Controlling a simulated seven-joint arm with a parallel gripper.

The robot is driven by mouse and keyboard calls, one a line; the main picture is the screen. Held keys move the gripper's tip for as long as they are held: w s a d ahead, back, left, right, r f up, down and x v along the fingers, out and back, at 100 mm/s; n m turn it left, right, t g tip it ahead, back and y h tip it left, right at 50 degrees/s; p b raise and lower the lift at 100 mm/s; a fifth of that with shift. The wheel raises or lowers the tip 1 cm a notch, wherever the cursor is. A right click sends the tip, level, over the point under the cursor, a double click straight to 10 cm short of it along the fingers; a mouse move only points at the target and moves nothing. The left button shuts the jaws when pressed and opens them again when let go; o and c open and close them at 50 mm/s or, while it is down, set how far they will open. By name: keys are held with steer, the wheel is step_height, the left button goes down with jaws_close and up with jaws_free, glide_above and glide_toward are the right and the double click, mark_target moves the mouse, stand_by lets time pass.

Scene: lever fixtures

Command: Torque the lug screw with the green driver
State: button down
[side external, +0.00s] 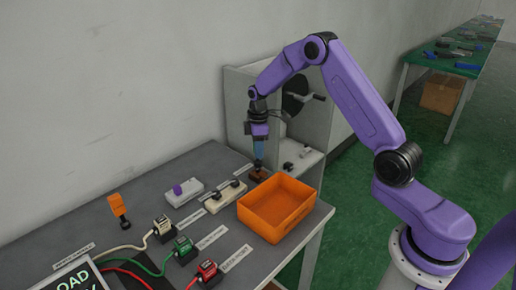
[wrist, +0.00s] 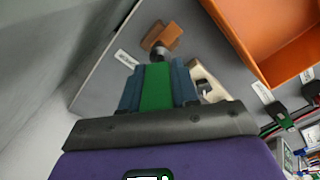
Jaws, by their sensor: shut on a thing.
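My gripper (wrist: 158,92) is shut on the green driver (wrist: 158,75), whose green body shows between the blue fingers in the wrist view. The driver's dark lower end reaches a small brown block (wrist: 166,36). In the side view my gripper (side external: 259,150) points down over the same brown block (side external: 260,176) at the table's back edge. The driver's end is at or just above the block; I cannot tell if it touches. The lug screw cannot be made out and may be hidden under the driver's end.
An orange bin (side external: 262,222) stands close in front of the brown block. To its left are a beige fixture (side external: 222,199), a white fixture with a purple knob (side external: 185,196) and several plugs with coloured cables. A grey cabinet (side external: 238,103) with a dark disc stands behind.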

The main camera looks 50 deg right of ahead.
steer(key=shift+f, duration=1.2)
steer(key=m, duration=0.5)
steer(key=shift+m, duration=0.4)
steer(key=m, duration=0.5)
steer(key=shift+m, duration=0.4)
steer(key=m, duration=0.5)
steer(key=shift+m, duration=0.4)
steer(key=m, duration=0.5)
steer(key=shift+m, duration=0.3)
steer(key=shift+r, duration=0.1)
